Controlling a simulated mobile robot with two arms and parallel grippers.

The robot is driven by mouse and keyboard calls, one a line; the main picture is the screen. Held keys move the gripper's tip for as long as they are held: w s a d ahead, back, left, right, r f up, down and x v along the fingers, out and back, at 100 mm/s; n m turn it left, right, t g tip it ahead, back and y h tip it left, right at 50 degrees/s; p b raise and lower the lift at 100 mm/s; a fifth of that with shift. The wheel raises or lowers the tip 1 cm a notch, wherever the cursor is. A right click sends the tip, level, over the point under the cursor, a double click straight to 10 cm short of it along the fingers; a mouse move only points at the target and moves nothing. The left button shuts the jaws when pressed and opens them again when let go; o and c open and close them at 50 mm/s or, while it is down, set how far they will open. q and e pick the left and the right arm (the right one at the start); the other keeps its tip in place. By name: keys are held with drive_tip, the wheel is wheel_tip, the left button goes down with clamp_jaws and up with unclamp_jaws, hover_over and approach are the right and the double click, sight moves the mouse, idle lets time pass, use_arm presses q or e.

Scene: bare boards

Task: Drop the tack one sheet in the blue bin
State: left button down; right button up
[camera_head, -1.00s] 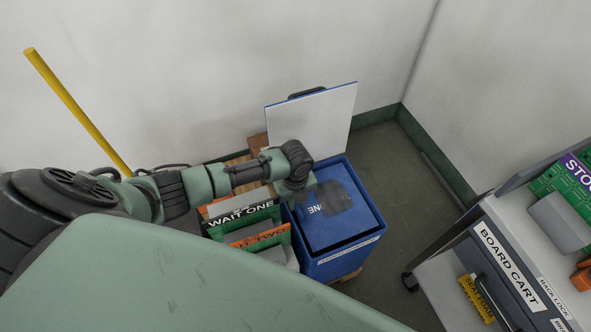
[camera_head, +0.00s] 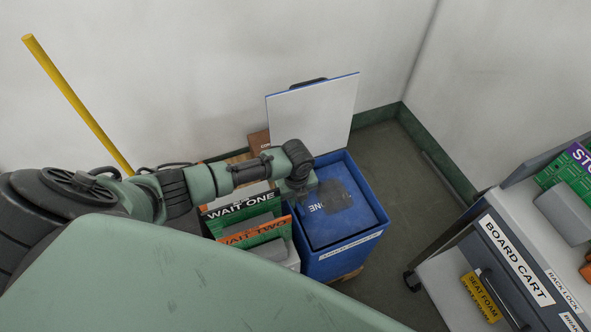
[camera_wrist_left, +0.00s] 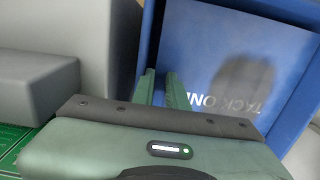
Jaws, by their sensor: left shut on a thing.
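The tack one sheet (camera_head: 362,222) is a blue panel with white lettering, partly readable as ONE. It lies across the mouth of the blue bin (camera_head: 350,251), inside its rim as seen from above; I cannot tell how deep it sits. My left gripper (camera_head: 305,195) is at the sheet's left edge, over the bin's left side, and is shut on the sheet. In the left wrist view the fingers (camera_wrist_left: 162,88) meet the sheet (camera_wrist_left: 215,70), with TACK ONE upside down and a dark shadow on it. The bin's wall (camera_wrist_left: 145,40) shows around it. My right gripper is not in view.
Green WAIT ONE (camera_head: 240,208) and orange-topped WAIT TWO (camera_head: 250,233) boards stand left of the bin. A white panel (camera_head: 315,110) stands upright behind it. The board cart (camera_head: 515,262) is at right, with open floor between. A yellow pole (camera_head: 80,105) leans at left.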

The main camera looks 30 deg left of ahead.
use_arm(q)
drive_tip(key=shift+s+d+f, duration=0.2)
drive_tip(key=shift+s+f, duration=0.45)
drive_tip(key=shift+f, duration=0.25)
drive_tip(key=c, duration=1.7)
unclamp_jaws()
drive_tip(key=o, duration=0.4)
drive_tip(key=shift+w, duration=0.15)
drive_tip(key=shift+c, duration=0.2)
drive_tip(key=shift+w+d+f, duration=0.1)
drive_tip(key=r, duration=0.6)
drive_tip(key=w+r+p, duration=0.1)
drive_tip(key=r, duration=0.2)
drive_tip(key=shift+r, duration=0.25)
drive_tip(key=shift+w+r, duration=0.15)
drive_tip(key=shift+w, duration=0.05)
drive_tip(key=shift+r, duration=0.2)
